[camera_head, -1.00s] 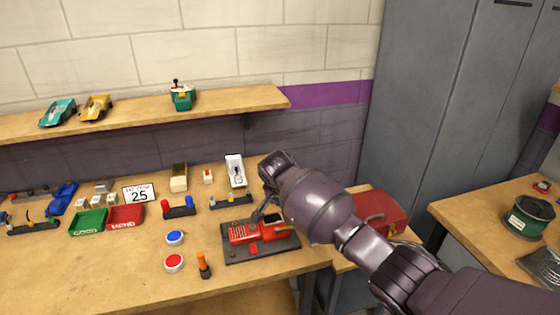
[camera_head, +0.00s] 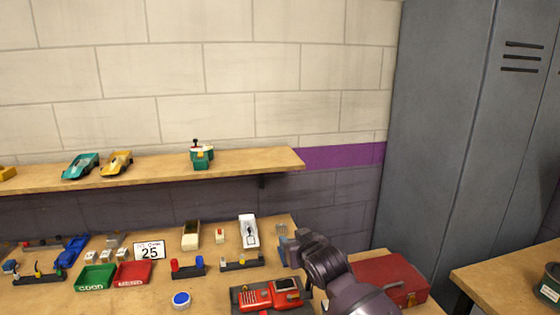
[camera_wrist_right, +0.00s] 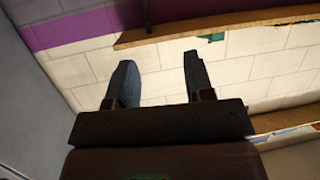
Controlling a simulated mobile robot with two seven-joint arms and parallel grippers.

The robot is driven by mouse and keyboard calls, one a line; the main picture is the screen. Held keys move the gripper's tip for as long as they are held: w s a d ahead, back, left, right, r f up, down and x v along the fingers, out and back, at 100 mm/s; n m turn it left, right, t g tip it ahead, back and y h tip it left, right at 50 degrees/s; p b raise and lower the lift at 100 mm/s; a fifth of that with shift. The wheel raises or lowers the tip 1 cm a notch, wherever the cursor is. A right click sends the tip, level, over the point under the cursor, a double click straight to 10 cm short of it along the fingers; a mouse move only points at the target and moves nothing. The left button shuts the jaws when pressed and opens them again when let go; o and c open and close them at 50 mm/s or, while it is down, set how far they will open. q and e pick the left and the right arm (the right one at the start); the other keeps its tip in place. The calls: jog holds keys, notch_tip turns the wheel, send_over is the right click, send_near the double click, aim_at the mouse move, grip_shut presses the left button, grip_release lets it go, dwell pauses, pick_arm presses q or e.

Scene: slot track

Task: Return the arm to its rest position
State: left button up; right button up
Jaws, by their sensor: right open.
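My right gripper (camera_head: 285,232) is at the right end of the workbench (camera_head: 215,292), above and beside the red device (camera_head: 268,294). Its fingers are apart with nothing between them in the right wrist view (camera_wrist_right: 156,82), where the wall shows through the gap. My right arm (camera_head: 340,280) comes in from the lower right. My left gripper is in neither view.
A wall shelf (camera_head: 240,168) holds a teal car (camera_head: 80,167), a yellow car (camera_head: 116,164) and a green figure (camera_head: 201,155). Green (camera_head: 94,278) and red (camera_head: 134,274) trays lie on the bench. A red toolbox (camera_head: 390,279) and a grey locker (camera_head: 430,150) stand right.

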jog(key=s+d+f+m+t+h, duration=0.1)
jog(key=s+d+f, duration=0.5)
jog(key=s+d, duration=0.25)
jog(key=s+d+f+t+h, duration=0.1)
jog(key=s+d+f+h, duration=0.1)
jog(key=s+d+f, duration=0.55)
jog(key=s+d+f+g, duration=0.1)
jog(key=s+d+f, duration=0.1)
jog(key=s, duration=0.5)
jog(key=s+d+f+m+g+h, duration=0.1)
jog(key=s+d+f, duration=0.2)
jog(key=s+f, duration=0.2)
jog(key=s+d+f+m+g+h, duration=0.1)
jog(key=s+d+f, duration=0.2)
jog(key=s, duration=0.6)
jog(key=shift+s+f+g, duration=0.4)
jog(key=shift+f, duration=0.35)
